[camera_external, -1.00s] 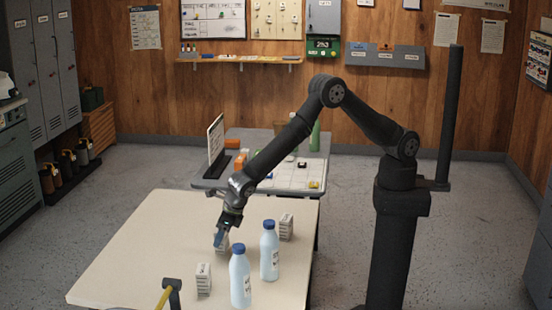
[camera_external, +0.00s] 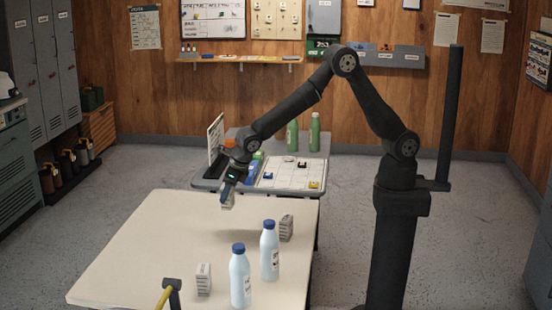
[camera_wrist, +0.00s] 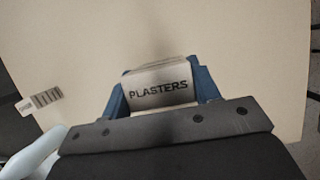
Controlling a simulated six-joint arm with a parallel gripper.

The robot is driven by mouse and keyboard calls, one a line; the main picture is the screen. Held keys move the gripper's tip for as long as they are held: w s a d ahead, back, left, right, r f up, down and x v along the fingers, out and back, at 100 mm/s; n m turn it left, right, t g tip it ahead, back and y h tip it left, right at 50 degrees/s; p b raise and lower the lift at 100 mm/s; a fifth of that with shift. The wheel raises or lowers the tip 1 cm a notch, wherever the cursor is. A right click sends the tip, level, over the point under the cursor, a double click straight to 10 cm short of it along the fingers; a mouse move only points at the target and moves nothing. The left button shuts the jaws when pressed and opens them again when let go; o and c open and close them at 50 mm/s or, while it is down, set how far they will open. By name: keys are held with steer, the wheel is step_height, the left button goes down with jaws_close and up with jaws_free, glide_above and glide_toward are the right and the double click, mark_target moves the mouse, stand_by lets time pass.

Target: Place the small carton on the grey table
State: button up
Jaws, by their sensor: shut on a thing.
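My gripper (camera_external: 228,192) is shut on a small pale carton (camera_external: 227,203), held above the far part of the cream table. In the wrist view the carton (camera_wrist: 158,90) reads "PLASTERS" and sits between the blue fingers. The grey table (camera_external: 207,184) stands behind the cream table, just beyond my gripper in the picture. My arm and gripper hide part of its left side.
Two similar cartons, one at the front (camera_external: 203,279) and one at the right (camera_external: 286,228), stand on the cream table (camera_external: 140,245) with two blue-capped bottles (camera_external: 240,280). Green bottles (camera_external: 315,134), an upright panel (camera_external: 215,140) and a white board (camera_external: 290,176) occupy the grey table.

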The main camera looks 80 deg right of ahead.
step_height(320, 180, up, 11)
steer(key=shift+r, duration=0.2)
steer(key=w+d+m+h, duration=0.1)
steer(key=w+d+m, duration=0.15)
steer(key=d, duration=1.05)
steer(key=w+d+m+h, duration=0.1)
steer(key=w+d+m, duration=0.15)
steer(key=d, duration=1.05)
steer(key=w+d+m, duration=0.2)
steer(key=w+d, duration=0.2)
steer(key=d, duration=0.9)
steer(key=s+d+m+g+h, duration=0.15)
steer(key=s+d, duration=0.25)
steer(key=d, duration=0.9)
steer(key=s+d+m, duration=0.2)
steer(key=s+d, duration=0.2)
steer(key=d, duration=0.9)
steer(key=s+d+m+g, duration=0.3)
steer(key=s+d+m, duration=0.4)
steer(key=s+d, duration=2.45)
glide_above(304, 143)
step_height(304, 143, down, 18)
steer(key=shift+h, duration=0.45)
steer(key=shift+s+a+f, duration=0.1)
steer(key=shift+a+f, duration=0.05)
steer(key=shift+f, duration=0.9)
steer(key=shift+s+a+f, duration=0.1)
steer(key=shift+a+f, duration=0.05)
steer(key=shift+f, duration=0.85)
